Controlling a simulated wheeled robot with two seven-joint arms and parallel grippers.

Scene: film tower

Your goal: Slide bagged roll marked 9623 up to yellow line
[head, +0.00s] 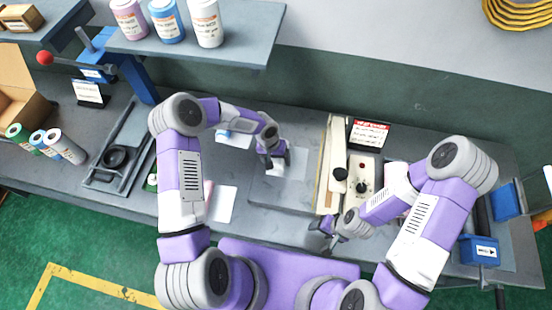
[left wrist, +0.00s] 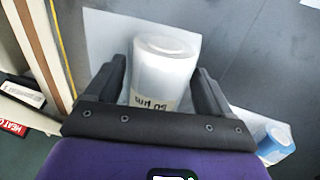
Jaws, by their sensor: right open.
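A bagged roll (left wrist: 165,65), a pale cylinder in a clear sleeve, stands between my left gripper's (left wrist: 162,85) fingers in the left wrist view. Its cream label is partly hidden and I cannot read a number. In the head view my left gripper (head: 273,160) is over the white sheet on the grey plate. A thin yellow line (left wrist: 63,45) runs beside the wooden strip, left of the roll and apart from it in the wrist view. My right gripper (head: 325,232) is open and empty near the front edge.
A blue-and-white roll (left wrist: 275,142) lies behind on another white sheet. A sealer unit (head: 362,180) with a black knob stands right of the wooden strip (head: 335,165). A shelf (head: 200,40) with several canisters overhangs the back left. The grey plate (head: 285,192) has clear room.

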